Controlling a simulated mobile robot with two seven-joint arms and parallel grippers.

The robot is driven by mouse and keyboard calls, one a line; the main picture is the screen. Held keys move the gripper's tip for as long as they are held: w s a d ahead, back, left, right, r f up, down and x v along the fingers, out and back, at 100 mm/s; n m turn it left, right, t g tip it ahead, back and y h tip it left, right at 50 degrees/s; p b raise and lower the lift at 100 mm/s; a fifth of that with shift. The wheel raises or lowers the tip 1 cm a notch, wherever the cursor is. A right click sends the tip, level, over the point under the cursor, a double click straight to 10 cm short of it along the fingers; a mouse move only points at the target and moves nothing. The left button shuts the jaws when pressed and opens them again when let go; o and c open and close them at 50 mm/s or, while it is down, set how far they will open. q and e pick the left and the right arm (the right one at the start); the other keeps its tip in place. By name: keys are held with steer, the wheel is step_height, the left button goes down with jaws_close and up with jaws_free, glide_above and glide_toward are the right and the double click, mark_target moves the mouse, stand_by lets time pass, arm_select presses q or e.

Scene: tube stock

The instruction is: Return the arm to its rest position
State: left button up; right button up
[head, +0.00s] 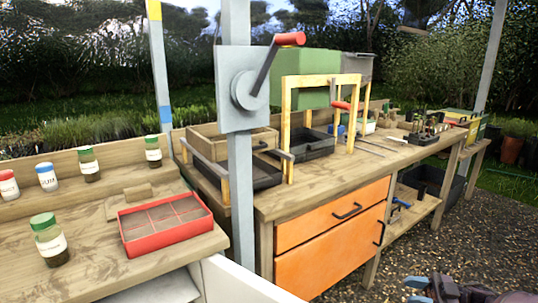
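My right gripper (417,291) is at the bottom right edge, low over the gravel and apart from the benches. Its two fingertips show with a gap between them, and nothing shows in the gap. The lower part of this gripper is cut off by the frame. My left gripper and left arm are not in view.
A wooden bench at left holds a red divided tray (165,226), a green-capped jar (50,241) and several smaller jars. A grey post with a red-handled crank (243,88) stands beside the orange-drawer workbench (330,238). Gravel (480,225) at right is open.

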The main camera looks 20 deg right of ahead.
steer(key=s+a+f+m+t+h+p, duration=0.2)
steer(key=s+a+f+m+t+h, duration=0.25)
steer(key=a, duration=0.35)
steer(key=s+a+f+m+t+h+p, duration=0.2)
steer(key=s+a+f+m+t+h, duration=0.15)
steer(key=s+a+m+h, duration=0.35)
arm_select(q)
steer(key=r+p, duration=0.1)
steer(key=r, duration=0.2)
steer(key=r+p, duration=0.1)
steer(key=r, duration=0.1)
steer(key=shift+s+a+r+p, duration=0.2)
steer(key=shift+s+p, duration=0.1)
arm_select(e)
steer(key=s+a+m+g+h, duration=0.2)
steer(key=s+h, duration=0.1)
steer(key=s, duration=0.3)
steer(key=s+a+m+g+h, duration=0.2)
steer(key=s+a+g+h, duration=0.1)
steer(key=s, duration=0.4)
steer(key=shift+s+r, duration=0.15)
steer(key=shift+s, duration=0.05)
